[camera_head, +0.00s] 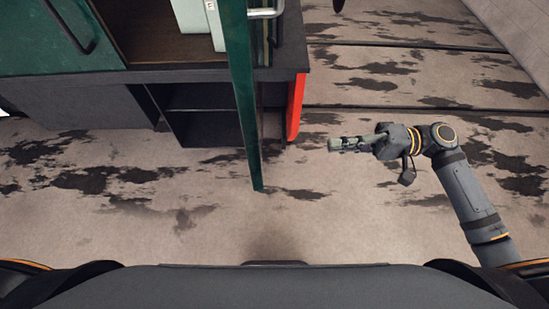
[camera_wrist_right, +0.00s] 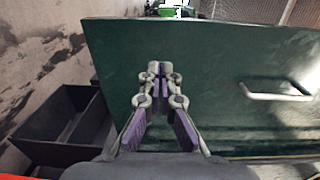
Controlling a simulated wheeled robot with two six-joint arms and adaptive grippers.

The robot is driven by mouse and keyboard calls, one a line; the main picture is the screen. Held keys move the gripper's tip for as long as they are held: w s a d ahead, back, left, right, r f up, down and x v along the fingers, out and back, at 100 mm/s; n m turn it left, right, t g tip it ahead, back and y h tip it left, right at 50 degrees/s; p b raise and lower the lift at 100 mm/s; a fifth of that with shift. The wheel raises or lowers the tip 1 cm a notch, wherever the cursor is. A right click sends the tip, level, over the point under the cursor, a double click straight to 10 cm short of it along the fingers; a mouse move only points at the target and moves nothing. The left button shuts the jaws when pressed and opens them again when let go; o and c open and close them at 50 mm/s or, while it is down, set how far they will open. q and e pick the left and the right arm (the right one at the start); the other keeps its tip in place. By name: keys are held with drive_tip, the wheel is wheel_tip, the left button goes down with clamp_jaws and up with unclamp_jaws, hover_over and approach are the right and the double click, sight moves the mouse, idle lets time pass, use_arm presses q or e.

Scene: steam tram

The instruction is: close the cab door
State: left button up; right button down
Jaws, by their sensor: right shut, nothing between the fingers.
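The green cab door (camera_head: 241,95) stands open, seen almost edge-on in the head view and sticking out from the tram's side toward me. Its silver handle (camera_head: 266,13) is on its right face. My right gripper (camera_head: 331,144) is to the right of the door, its fingers pointing left at it with a gap between. In the right wrist view the door's green face (camera_wrist_right: 225,65) fills much of the picture, with the handle (camera_wrist_right: 275,91) right of the fingers. The right gripper (camera_wrist_right: 160,70) is shut and empty. My left gripper is not in view.
The doorway shows a brown cab floor (camera_head: 165,40). Below it are dark steps (camera_head: 200,112), also in the wrist view (camera_wrist_right: 68,118). A red panel (camera_head: 296,105) stands right of the door. Another green panel with a dark rail (camera_head: 70,25) is at left. The stained paving around is clear.

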drive_tip(key=s+a+p, duration=0.1)
drive_tip(key=a+p, duration=0.3)
drive_tip(key=a, duration=1)
drive_tip(key=shift+s+r+g, duration=0.15)
drive_tip(key=shift+r+g, duration=0.15)
drive_tip(key=shift+r, duration=0.15)
